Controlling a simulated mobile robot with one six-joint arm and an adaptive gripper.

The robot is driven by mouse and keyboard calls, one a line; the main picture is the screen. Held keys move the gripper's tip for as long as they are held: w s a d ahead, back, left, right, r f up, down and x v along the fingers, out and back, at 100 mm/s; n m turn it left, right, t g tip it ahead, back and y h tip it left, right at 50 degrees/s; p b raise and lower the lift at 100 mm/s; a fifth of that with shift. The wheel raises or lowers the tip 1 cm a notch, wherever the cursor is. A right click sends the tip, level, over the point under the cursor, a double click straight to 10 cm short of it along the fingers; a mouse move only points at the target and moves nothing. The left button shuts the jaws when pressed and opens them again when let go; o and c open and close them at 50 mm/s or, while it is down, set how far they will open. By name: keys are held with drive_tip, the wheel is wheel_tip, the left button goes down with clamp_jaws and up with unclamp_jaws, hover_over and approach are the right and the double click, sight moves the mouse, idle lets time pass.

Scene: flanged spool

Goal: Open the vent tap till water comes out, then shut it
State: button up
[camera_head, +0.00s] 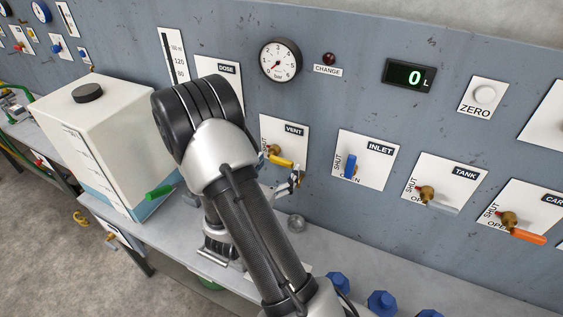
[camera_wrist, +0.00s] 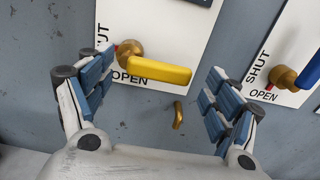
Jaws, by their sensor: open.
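The vent tap has a brass body and a yellow handle (camera_wrist: 160,70) on a white plate marked SHUT up the left side and OPEN along the bottom. The handle lies roughly level, pointing right, just above the word OPEN. My gripper (camera_wrist: 159,66) is open and empty, with one finger on each side of the handle.
To the right are the inlet tap (camera_head: 351,166) with a blue handle, the tank tap (camera_head: 428,195) and an orange-handled tap (camera_head: 526,236). The display (camera_head: 409,76) reads 0 L. A white tank (camera_head: 100,135) stands left. Blue knobs (camera_head: 382,303) lie along the bench below.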

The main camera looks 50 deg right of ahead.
sight(280, 162)
drive_tip(key=shift+x, duration=1.6)
drive_tip(key=shift+a+r, duration=0.1)
drive_tip(key=c, duration=1.5)
